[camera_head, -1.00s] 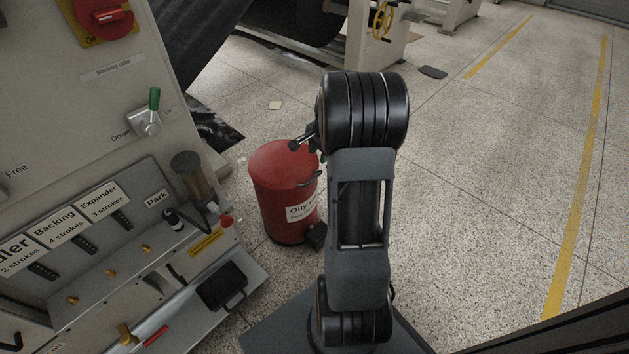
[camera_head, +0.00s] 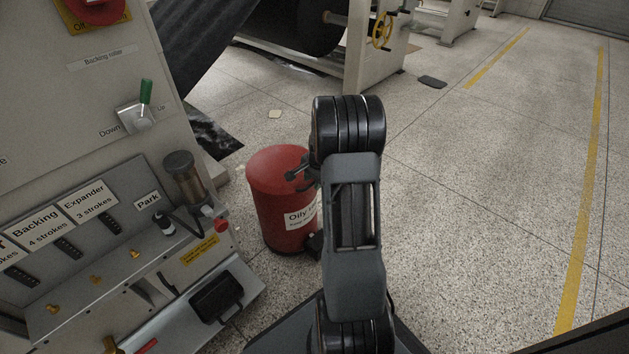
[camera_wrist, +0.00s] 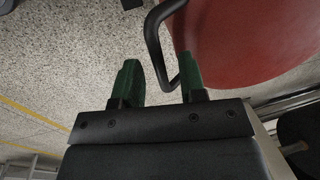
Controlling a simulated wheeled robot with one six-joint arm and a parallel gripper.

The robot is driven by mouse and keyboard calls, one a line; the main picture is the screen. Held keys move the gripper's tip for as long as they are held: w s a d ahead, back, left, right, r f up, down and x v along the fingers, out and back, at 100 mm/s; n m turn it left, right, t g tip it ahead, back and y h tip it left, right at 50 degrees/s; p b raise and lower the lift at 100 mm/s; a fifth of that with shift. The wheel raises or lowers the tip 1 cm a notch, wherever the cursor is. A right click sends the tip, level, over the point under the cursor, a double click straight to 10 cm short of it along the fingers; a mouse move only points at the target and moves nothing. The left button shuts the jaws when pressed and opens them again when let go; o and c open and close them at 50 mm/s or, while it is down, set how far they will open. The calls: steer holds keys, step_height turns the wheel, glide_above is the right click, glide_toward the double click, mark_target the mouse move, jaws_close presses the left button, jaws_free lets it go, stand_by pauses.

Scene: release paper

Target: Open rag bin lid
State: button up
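The red rag bin (camera_head: 283,215) with an "Oily" label stands on the floor left of my arm in the head view. Its round red lid (camera_head: 272,165) is down. In the wrist view the lid (camera_wrist: 250,45) fills the upper right, with a black bent-bar handle (camera_wrist: 155,40) at its edge. My gripper (camera_wrist: 160,62) is open, its two green fingers apart. The lower bend of the handle lies between the fingers in the picture, closer to the right one; I cannot tell whether they touch. In the head view my gripper (camera_head: 297,178) is partly hidden by my arm.
A grey control panel (camera_head: 75,140) with levers and labels stands close on the left. A large machine with a yellow handwheel (camera_head: 382,28) is behind. A dark flat object (camera_head: 432,82) lies on the floor. The speckled floor (camera_head: 480,200) at right is clear.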

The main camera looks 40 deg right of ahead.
jaws_close()
stand_by(0.3)
steer(key=shift+r, duration=0.1)
